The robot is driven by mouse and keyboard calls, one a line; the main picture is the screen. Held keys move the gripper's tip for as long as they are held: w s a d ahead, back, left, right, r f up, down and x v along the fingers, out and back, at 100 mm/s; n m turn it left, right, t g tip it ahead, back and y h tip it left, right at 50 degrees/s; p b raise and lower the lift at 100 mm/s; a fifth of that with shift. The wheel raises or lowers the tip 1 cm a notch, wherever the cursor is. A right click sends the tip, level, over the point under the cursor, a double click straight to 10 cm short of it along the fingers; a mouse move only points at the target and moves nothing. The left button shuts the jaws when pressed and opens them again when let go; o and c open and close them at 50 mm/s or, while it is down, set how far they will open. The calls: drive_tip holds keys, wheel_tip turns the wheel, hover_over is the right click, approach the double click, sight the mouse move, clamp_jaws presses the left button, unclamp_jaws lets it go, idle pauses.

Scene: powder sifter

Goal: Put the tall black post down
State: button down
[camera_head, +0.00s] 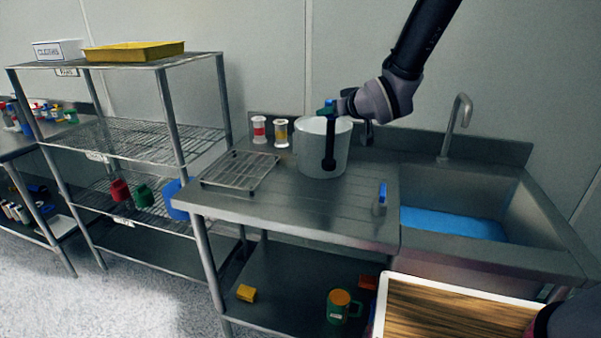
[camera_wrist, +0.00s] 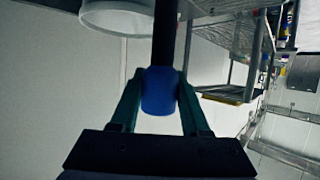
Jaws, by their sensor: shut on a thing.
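The tall black post (camera_head: 330,142) hangs upright from my gripper (camera_head: 328,108), with its wider foot at the bottom. In the head view it overlaps the front of a white bucket (camera_head: 312,150). Its foot shows a little higher than the bucket's bottom edge, so it seems off the worktop (camera_head: 300,205). In the wrist view my gripper's two fingers (camera_wrist: 157,95) are shut on the post's blue top (camera_wrist: 158,88). The black shaft (camera_wrist: 165,35) runs away from it, and the bucket (camera_wrist: 115,16) shows beside it.
A wire rack (camera_head: 240,170) and two small jars (camera_head: 281,132) stand left of the bucket. A small blue-topped item (camera_head: 381,198) stands near the front right edge, beside the sink (camera_head: 485,205) with its tall tap (camera_head: 457,120). The worktop's front middle is clear.

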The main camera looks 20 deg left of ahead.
sight(330, 136)
wheel_tip(330, 136, down, 10)
drive_tip(key=s+a, duration=0.1)
drive_tip(key=a, duration=0.1)
drive_tip(key=shift+s+a+r+n+y, duration=0.15)
drive_tip(key=shift+s+n+y, duration=0.15)
drive_tip(key=shift+s+n, duration=0.1)
drive_tip(key=shift+c, duration=1.9)
unclamp_jaws()
